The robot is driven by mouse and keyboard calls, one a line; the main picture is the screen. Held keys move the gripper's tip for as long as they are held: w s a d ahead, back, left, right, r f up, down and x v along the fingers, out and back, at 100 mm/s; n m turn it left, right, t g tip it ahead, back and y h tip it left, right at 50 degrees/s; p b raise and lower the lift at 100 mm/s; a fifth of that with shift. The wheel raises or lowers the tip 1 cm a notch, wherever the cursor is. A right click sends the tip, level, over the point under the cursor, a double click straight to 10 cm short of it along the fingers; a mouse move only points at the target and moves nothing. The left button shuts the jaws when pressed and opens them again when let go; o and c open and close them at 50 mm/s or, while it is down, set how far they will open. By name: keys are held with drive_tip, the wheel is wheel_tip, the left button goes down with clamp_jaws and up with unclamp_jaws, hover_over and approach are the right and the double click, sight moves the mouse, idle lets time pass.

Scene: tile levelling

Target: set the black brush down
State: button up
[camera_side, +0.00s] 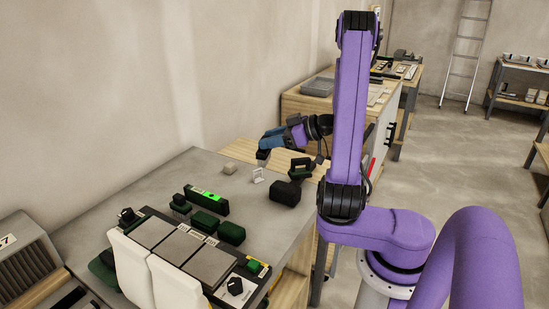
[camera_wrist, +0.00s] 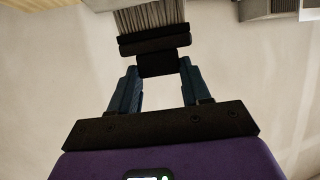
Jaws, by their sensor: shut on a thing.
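The black brush (camera_wrist: 155,42) is held by its black handle between the blue fingers of my gripper (camera_wrist: 157,75) in the wrist view. Its grey bristles (camera_wrist: 150,17) point away from the gripper, toward the top of that view. In the side view my gripper (camera_side: 266,141) is above the far end of the grey worktop (camera_side: 150,200), reaching left.
Near the gripper are a beige block (camera_side: 230,169), a white bracket (camera_side: 257,175) and a black block (camera_side: 286,192). A green-lit level (camera_side: 207,203) and dark green blocks (camera_side: 231,233) lie nearer. Grey tiles (camera_side: 181,246) sit at the front. The worktop's left back is bare, beside the wall.

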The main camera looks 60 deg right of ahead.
drive_tip(key=d+n+y, duration=0.1)
drive_tip(key=d+y, duration=0.1)
drive_tip(key=d, duration=1.2)
drive_tip(key=shift+g, duration=0.3)
drive_tip(key=shift+w+d+f, duration=1.65)
drive_tip(key=shift+w+f, duration=0.05)
drive_tip(key=shift+f, duration=0.5)
drive_tip(key=shift+w+d+f, duration=1.7)
drive_tip(key=shift+w+f, duration=0.05)
drive_tip(key=shift+f, duration=0.4)
drive_tip(key=shift+w+d+f, duration=1.65)
drive_tip(key=shift+w+f, duration=0.05)
drive_tip(key=shift+f, duration=0.5)
drive_tip(key=shift+f, duration=0.2)
drive_tip(key=o, duration=1.2)
drive_tip(key=shift+c, duration=0.2)
drive_tip(key=shift+r, duration=0.1)
